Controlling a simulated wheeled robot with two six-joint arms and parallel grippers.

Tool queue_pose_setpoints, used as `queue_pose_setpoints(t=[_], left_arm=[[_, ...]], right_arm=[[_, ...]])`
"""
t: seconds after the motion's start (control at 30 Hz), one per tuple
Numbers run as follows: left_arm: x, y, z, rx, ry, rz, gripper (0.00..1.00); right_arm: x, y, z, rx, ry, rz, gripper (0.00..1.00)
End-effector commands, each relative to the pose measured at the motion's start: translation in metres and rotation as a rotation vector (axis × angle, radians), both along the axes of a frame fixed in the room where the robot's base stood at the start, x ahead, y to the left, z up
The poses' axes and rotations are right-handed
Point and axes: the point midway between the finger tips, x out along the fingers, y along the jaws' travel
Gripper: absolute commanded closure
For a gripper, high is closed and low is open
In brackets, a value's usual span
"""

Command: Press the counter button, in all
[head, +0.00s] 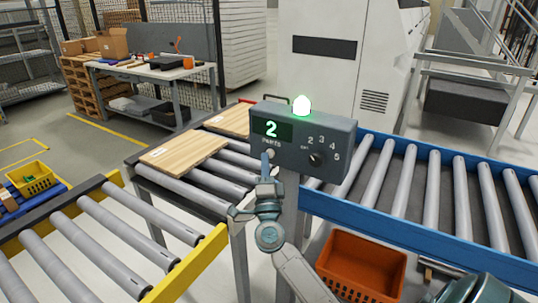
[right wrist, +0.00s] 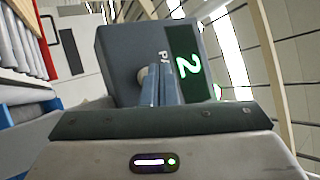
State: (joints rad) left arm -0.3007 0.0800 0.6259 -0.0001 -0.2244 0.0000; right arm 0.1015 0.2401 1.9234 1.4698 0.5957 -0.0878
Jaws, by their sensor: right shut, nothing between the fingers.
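The grey counter box (head: 335,146) stands on a post in the middle of the head view. Its green display (head: 272,129) reads 2 above the word PARTS, and a green lamp (head: 302,106) glows on top. The pale round button (head: 270,153) sits below the display. My right gripper (head: 266,163) is shut and empty, its fingertips right at the button. In the right wrist view the closed fingers (right wrist: 159,84) partly cover the button (right wrist: 142,77); I cannot tell whether they touch it. My left gripper is not in view.
A dial (head: 316,159) with numbers sits right of the button. Wooden boards (head: 184,152) lie on rollers at left. A blue-framed conveyor (head: 430,228) runs right, a yellow-framed one (head: 187,264) left. An orange bin (head: 361,267) stands below.

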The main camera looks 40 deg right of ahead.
Motion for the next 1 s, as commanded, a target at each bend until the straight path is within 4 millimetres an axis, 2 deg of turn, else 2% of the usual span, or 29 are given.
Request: queue_pose_setpoints(t=[1.0], left_arm=[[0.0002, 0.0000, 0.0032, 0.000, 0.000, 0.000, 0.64]], right_arm=[[0.0039, -0.0094, 0.0002, 0.000, 0.000, 0.000, 1.00]])
